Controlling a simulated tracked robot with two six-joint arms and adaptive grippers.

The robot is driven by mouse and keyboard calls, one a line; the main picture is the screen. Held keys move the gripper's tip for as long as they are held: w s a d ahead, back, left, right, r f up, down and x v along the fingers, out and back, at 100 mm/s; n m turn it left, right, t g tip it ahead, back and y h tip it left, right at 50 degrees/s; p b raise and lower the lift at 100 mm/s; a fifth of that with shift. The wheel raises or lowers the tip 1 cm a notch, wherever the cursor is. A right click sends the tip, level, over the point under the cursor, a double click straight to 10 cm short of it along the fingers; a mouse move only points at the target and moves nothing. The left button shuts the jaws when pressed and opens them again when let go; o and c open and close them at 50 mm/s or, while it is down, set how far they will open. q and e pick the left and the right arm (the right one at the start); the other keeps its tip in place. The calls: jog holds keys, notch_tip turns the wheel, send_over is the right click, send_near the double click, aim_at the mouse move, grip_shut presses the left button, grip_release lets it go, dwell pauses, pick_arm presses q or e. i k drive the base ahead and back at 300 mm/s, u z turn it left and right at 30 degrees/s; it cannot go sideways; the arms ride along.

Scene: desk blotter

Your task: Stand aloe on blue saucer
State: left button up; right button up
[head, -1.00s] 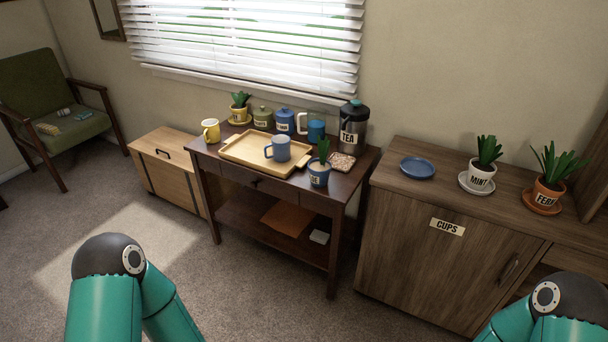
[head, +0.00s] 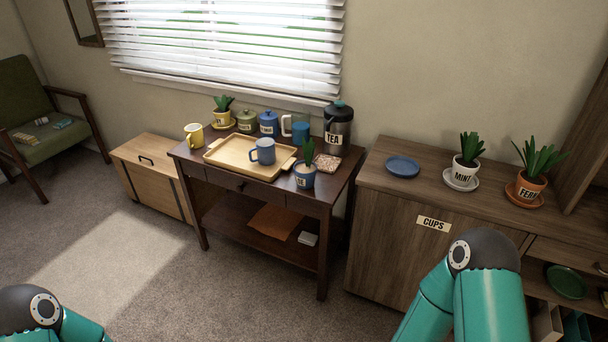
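The aloe (head: 307,152) is a narrow green plant in a blue pot (head: 304,177) with a partly readable label ending in "OE". It stands upright near the front right corner of the dark side table. The blue saucer (head: 403,166) lies empty on the wooden cabinet top (head: 376,184), to the right of the side table. Only upper parts of my two arms show at the bottom of the head view. Both grippers are out of the picture.
A wooden tray (head: 222,160) with a blue-grey mug (head: 263,151) is beside the aloe. A coaster (head: 328,162) and TEA canister (head: 338,128) stand behind it. The MINT pot (head: 462,173) and FERN pot (head: 530,187) are right of the saucer. Open carpet lies before the table.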

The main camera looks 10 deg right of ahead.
aim_at(402, 167)
jog(key=u, duration=0.05)
jog(key=i, duration=0.9)
